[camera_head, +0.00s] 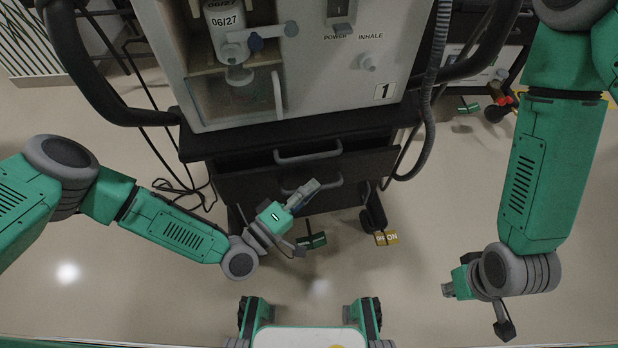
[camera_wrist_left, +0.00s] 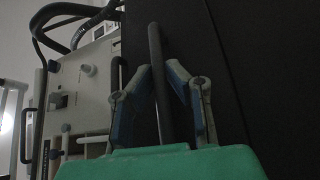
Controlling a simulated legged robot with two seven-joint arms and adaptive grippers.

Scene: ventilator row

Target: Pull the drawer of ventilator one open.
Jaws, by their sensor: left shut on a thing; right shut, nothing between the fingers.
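Ventilator one (camera_head: 330,85), a grey-white unit marked "1", stands on a black cart with two dark drawers. The upper drawer has a curved grey handle (camera_head: 308,157). The lower drawer handle (camera_head: 335,182) is below it, partly hidden by my gripper. My left gripper (camera_head: 313,185) is shut on this lower handle. In the left wrist view the handle bar (camera_wrist_left: 158,75) runs between the two fingers (camera_wrist_left: 160,95), against the dark drawer front. I cannot tell whether either drawer stands slightly out. My right gripper (camera_head: 448,290) is shut and empty, well away to the right.
A grey hose (camera_head: 432,100) hangs at the cart's right side. Black cables (camera_head: 185,190) lie at its left. Another unit (camera_head: 480,65) stands behind at the right.

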